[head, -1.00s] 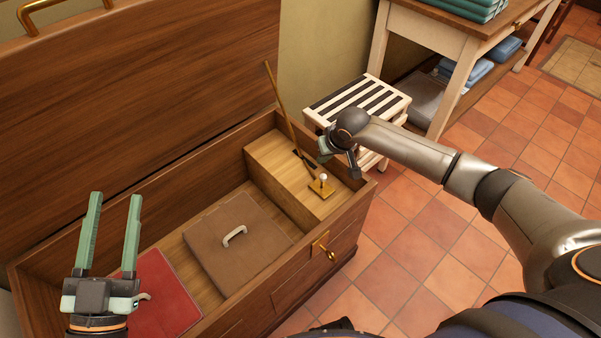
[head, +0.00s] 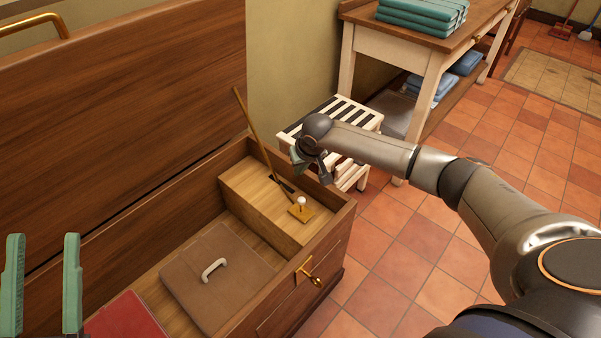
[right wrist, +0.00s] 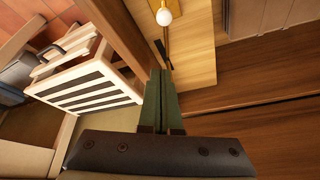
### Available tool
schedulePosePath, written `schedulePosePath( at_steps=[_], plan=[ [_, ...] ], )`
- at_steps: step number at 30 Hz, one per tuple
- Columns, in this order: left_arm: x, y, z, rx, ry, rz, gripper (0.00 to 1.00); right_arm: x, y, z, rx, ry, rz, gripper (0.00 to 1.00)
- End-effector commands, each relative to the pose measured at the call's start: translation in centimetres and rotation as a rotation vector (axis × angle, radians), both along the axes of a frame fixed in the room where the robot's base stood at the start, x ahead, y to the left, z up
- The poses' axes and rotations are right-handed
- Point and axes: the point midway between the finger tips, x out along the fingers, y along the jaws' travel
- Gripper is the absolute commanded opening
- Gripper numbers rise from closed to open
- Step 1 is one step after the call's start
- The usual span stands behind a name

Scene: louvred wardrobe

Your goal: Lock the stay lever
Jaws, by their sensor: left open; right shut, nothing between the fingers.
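The stay lever, with a white knob (head: 301,201) on a brass plate (head: 302,213), is on the wooden ledge inside the chest's right end. The knob also shows at the top of the right wrist view (right wrist: 164,17). A long brass stay rod (head: 254,130) rises tilted from the ledge towards the raised lid (head: 120,110). My right gripper (head: 312,168) is above the chest's right end wall, apart from the knob. Its green fingers (right wrist: 161,85) are shut and empty in the right wrist view. My left gripper (head: 42,262) is open and empty at the lower left, partly cut off.
The open chest (head: 335,220) holds a brown lidded box (head: 190,275) and a red item (head: 125,318). A brass catch (head: 310,274) projects from its front. A slatted stool (head: 345,115) stands behind my right gripper. A table (head: 360,35) is beyond.

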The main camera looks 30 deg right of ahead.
Motion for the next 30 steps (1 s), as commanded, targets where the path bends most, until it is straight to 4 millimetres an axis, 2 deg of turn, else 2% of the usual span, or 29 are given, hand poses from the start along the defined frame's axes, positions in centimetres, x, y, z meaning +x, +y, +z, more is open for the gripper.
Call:
schedulePosePath(
  at_steps=[2, 6, 15, 30],
  plan=[
    [-1.1, -0.2, 1.2, 0.001, -0.077, -0.016, 0.50, 0.3, 0.0, -0.9, -0.001, 0.000, -0.001, 0.00],
    [-3.2, -0.5, 2.3, -0.002, -0.198, -0.051, 0.50, 1.4, 0.0, -3.8, 0.001, 0.001, -0.001, 0.00],
    [-3.0, -0.7, -0.6, -0.028, -0.170, -0.077, 0.50, 3.3, -0.1, -8.0, 0.000, 0.000, 0.000, 0.00],
    [-3.0, -0.8, -0.2, -0.030, -0.168, -0.078, 0.50, -0.3, 0.3, -7.9, -0.001, 0.000, 0.001, 0.00]
  ],
)
